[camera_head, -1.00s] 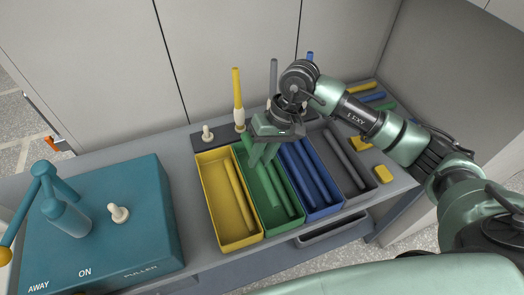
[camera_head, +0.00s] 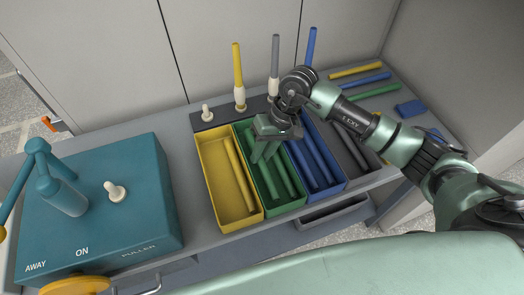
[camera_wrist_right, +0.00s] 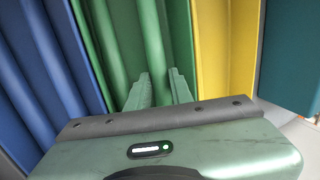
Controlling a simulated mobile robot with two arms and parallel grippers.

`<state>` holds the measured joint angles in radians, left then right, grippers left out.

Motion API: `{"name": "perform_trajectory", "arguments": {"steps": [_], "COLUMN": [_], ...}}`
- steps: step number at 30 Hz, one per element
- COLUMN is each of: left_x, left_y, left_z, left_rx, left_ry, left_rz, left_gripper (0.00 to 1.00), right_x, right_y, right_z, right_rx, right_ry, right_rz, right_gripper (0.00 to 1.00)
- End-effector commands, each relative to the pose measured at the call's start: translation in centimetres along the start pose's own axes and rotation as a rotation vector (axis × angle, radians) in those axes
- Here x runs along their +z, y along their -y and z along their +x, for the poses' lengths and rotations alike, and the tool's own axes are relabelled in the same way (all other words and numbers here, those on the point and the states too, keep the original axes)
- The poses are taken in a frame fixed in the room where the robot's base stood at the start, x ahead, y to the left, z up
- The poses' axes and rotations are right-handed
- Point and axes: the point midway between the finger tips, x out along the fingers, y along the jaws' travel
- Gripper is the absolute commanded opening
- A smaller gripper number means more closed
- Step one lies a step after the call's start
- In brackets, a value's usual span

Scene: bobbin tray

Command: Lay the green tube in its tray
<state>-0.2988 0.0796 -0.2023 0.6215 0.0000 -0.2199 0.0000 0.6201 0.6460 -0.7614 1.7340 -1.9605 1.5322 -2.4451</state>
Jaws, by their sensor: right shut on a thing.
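The green tray (camera_head: 280,208) stands between the yellow tray and the blue tray. My right gripper (camera_head: 264,160) points down into it, with its fingers inside the tray's outline. In the right wrist view, my right gripper (camera_wrist_right: 160,90) is shut on a green tube (camera_wrist_right: 154,40), which lies lengthwise along the tray. Another green tube (camera_wrist_right: 107,40) lies beside it, to its left in that view. The fingers hide part of the held tube, and I cannot tell whether it touches the tray's floor. My left gripper is not in view.
The yellow tray (camera_head: 209,180), blue tray (camera_head: 327,188) and grey tray flank closely. Behind them stand a bare peg (camera_head: 207,113) and upright yellow (camera_head: 237,65), grey (camera_head: 275,55) and blue (camera_head: 311,47) tubes. A teal machine (camera_head: 130,225) stands left. Loose tubes (camera_head: 355,71) lie at right.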

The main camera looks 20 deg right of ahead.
Motion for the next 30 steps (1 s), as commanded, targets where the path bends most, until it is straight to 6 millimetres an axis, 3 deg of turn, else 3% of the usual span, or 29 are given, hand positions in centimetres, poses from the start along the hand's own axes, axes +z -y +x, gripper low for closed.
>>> {"name": "perform_trajectory", "arguments": {"steps": [3, 4, 6, 16, 30], "left_x": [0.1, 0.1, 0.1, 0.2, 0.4], "left_y": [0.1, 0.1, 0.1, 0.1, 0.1], "left_z": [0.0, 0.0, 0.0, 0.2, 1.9], "left_rx": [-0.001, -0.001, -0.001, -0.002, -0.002], "left_ry": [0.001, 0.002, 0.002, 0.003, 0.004], "left_rz": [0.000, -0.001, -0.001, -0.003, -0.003], "left_gripper": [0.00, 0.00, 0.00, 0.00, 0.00], "right_x": [0.0, 0.0, 0.0, -0.1, -0.1], "right_y": [0.0, 0.0, 0.0, 0.0, -0.2], "right_z": [0.0, 0.0, 0.0, -0.6, -7.4], "right_rx": [0.000, 0.000, 0.000, 0.001, 0.002], "right_ry": [0.000, 0.000, 0.000, -0.003, -0.002], "right_rz": [0.000, 0.000, 0.000, -0.002, 0.000], "right_gripper": [0.00, 0.27, 0.46, 0.47, 0.47]}}
